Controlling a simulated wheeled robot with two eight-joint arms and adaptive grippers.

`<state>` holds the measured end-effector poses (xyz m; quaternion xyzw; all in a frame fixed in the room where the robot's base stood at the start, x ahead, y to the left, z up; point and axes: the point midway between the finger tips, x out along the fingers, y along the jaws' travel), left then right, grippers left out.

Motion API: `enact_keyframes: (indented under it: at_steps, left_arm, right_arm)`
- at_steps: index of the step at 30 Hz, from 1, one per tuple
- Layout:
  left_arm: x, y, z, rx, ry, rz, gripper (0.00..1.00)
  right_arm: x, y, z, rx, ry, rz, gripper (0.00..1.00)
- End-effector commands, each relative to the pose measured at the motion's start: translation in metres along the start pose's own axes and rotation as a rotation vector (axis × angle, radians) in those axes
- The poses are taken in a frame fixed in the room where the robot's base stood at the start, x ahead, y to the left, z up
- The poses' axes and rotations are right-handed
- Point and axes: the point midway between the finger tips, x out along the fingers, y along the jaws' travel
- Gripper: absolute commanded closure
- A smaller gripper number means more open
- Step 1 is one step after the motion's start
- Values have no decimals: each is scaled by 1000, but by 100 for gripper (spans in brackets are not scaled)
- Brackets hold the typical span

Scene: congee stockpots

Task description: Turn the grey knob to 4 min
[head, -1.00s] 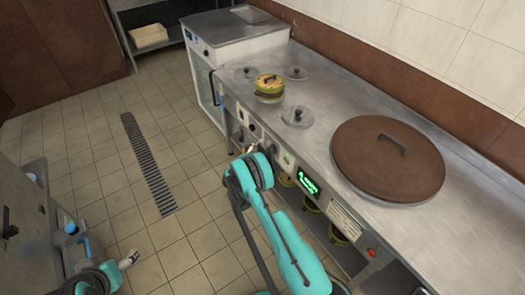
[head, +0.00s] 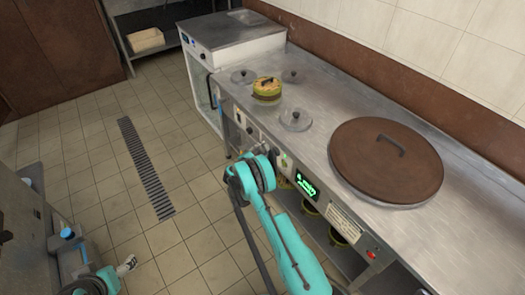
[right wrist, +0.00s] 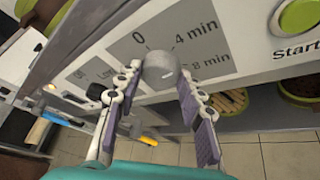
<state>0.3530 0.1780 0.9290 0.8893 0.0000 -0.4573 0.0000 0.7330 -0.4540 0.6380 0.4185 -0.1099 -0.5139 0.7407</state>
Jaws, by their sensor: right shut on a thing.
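The grey knob (right wrist: 158,66) sits on the control panel in the right wrist view, with "0", "4 min" and "8 min" printed around it. In the head view my right arm hides most of the knob area at the counter's front.
A green start button (right wrist: 299,16) is right of the knob. A dark knob (right wrist: 97,91) is to its left. A lit green display (head: 306,185) is on the panel. The counter holds a large brown lid (head: 387,160) and a yellow-green pot (head: 267,90).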

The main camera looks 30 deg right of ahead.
Motion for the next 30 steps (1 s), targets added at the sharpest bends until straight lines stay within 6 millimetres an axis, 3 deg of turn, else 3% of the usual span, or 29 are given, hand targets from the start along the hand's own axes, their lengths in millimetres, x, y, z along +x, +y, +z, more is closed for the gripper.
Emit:
enact_keyframes:
  at_steps: [9,20,21,23,30]
  left_arm:
    - [0,0,0,0,0,0,29]
    - [0,0,0,0,0,0,29]
    - [0,0,0,0,0,0,29]
    - [0,0,0,0,0,0,29]
    - [0,0,0,0,0,0,29]
  right_arm:
    - [1,2,0,-290,23,-152,91]
    - [0,2,0,-326,26,-170,91]
    - [0,2,0,-326,26,-170,54]
    - [0,2,0,-326,26,-170,41]
    - [0,2,0,-325,26,-169,41]
